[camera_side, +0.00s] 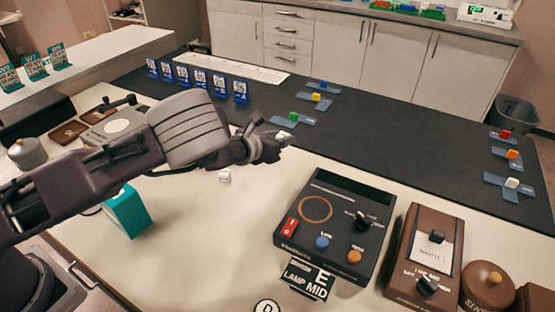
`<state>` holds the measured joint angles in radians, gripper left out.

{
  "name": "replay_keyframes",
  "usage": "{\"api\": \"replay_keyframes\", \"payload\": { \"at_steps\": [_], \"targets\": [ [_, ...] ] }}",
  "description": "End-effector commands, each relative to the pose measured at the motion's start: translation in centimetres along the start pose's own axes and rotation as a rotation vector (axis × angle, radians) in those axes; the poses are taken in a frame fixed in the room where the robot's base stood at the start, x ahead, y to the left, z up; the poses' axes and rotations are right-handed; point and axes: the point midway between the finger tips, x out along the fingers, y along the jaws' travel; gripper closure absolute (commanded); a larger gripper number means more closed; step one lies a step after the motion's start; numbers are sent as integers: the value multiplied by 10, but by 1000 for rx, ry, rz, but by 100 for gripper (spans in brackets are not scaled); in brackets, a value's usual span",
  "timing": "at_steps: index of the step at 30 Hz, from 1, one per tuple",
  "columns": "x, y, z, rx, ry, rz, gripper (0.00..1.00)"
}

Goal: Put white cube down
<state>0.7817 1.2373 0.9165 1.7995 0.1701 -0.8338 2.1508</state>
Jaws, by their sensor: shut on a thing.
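My gripper (283,143) is at the middle of the view, above the edge where the cream table meets the dark mat. It is shut on a white cube (285,136), of which only a small pale part shows at the fingertips. The fingers hide the rest, and I cannot tell the cube's height above the surface. A second white cube-like piece (224,175) stands on the cream table below my wrist. Another white cube (512,183) sits on a blue-grey cross-shaped holder at the far right.
Similar holders carry a green cube (293,116), yellow cube (316,97), red cube (505,133) and orange cube (512,154). Blue cards (200,79) stand behind my gripper. A black control box (335,220) and brown box (425,255) stand in front. The dark mat's middle (400,135) is clear.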

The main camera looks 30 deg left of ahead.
Motion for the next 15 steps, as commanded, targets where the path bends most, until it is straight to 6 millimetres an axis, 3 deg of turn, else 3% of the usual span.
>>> {"api": "replay_keyframes", "payload": {
  "at_steps": [9,12,15],
  "targets": [
    [-92,3,-32,-43,3,82,100],
    [-106,5,-40,-39,1,98,100],
    [-101,7,-62,-35,3,106,100]
  ]
}}
